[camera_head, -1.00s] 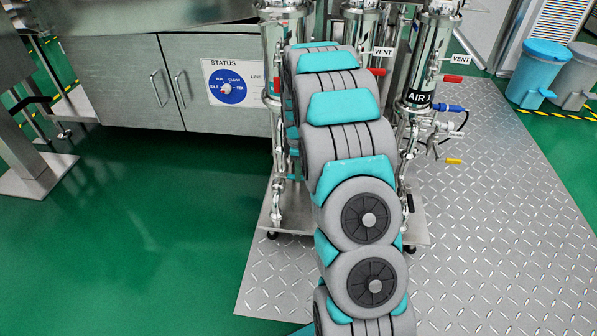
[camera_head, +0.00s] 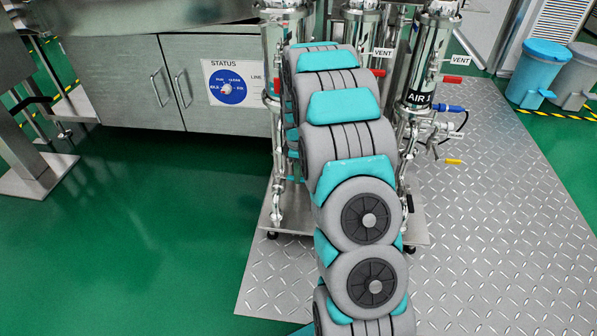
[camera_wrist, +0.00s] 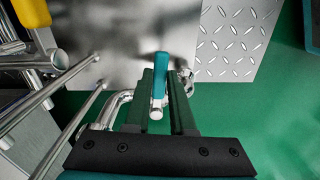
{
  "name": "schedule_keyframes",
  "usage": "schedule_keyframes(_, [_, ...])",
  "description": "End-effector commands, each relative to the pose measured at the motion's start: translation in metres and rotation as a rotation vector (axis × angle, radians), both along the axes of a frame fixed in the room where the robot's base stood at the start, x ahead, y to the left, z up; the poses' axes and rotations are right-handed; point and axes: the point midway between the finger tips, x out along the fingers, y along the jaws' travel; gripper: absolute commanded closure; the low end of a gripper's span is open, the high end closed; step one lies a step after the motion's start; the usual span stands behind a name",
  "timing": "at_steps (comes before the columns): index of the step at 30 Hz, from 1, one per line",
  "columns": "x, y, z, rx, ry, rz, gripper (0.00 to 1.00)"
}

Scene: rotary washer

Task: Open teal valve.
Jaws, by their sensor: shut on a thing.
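In the wrist view the teal valve handle (camera_wrist: 161,66) sits between the two dark fingers of my gripper (camera_wrist: 163,75). My gripper is shut on the handle near the fingertips. The handle points up in the picture, and a short metal stub shows below it between the fingers. A curved steel pipe (camera_wrist: 117,108) runs beside the left finger, and a metal fitting (camera_wrist: 186,78) shows just right of the fingertips. In the head view my arm hides the teal valve and my gripper.
Steel filter columns (camera_head: 423,60) stand around my arm, with red, blue and yellow handles (camera_head: 453,161) on the right. Steel rods (camera_wrist: 50,90) and a yellow part (camera_wrist: 32,12) lie left in the wrist view. A steel cabinet (camera_head: 120,85) stands left. Green floor (camera_head: 130,240) is clear.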

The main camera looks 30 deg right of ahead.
Motion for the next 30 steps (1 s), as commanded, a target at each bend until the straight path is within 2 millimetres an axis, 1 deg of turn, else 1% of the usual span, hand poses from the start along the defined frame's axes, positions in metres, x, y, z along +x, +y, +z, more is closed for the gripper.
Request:
schedule_keyframes(5, [-0.006,0.007,0.003,0.0,0.0,-0.129,1.0])
schedule_keyframes(15, [-0.019,0.024,0.003,0.0,0.0,-0.449,1.0])
schedule_keyframes(30, [-0.024,0.055,0.002,-0.001,-0.001,-0.923,1.0])
